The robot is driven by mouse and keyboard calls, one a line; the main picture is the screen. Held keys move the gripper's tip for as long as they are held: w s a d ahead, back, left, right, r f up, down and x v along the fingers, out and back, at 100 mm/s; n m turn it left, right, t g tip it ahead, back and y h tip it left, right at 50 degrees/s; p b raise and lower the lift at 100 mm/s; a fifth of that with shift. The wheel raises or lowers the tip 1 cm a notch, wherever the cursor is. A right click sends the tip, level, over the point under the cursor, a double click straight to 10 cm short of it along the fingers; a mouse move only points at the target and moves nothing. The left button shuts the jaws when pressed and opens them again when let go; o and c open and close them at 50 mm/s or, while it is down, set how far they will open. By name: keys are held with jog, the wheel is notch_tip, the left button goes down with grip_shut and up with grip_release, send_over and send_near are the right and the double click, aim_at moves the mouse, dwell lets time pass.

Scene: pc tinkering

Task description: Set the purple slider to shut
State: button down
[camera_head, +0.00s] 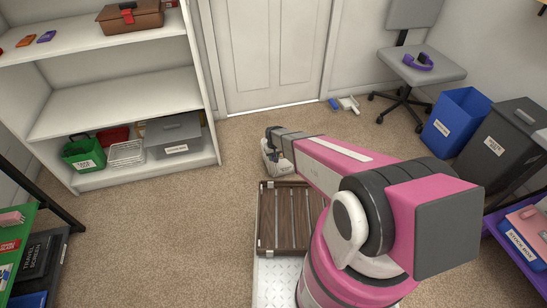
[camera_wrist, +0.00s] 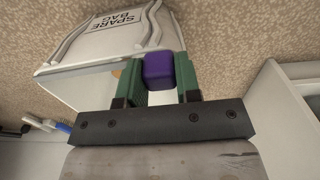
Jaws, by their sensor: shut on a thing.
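The purple slider (camera_wrist: 158,71) is a small rounded block at the edge of a white bag (camera_wrist: 105,40) labelled "SPARE BAG" in the wrist view. My gripper (camera_wrist: 159,62) has green fingers, one on each side of the slider, and is shut on it. In the head view the bag (camera_head: 277,165) sits on the floor beyond the wooden slatted crate, and my gripper (camera_head: 271,147) is at its top, partly hidden by my arm. The slider cannot be made out there. I cannot tell how far along its track the slider is.
A brown slatted crate (camera_head: 267,230) lies just in front of the bag. White shelves (camera_head: 115,103) stand at left, with a green bin (camera_head: 84,152) low down. A blue bin (camera_head: 456,122) and an office chair (camera_head: 420,66) stand at right. The carpet (camera_head: 160,230) at left is clear.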

jog(key=w+d, duration=0.2)
jog(key=d, duration=0.5)
jog(key=w+d, duration=0.2)
jog(key=d, duration=0.5)
jog(key=shift+w+d, duration=0.35)
jog(key=shift+w, duration=0.05)
jog(key=c, duration=0.8)
grip_release()
notch_tip(320, 180, up, 11)
jog(key=shift+f, duration=0.1)
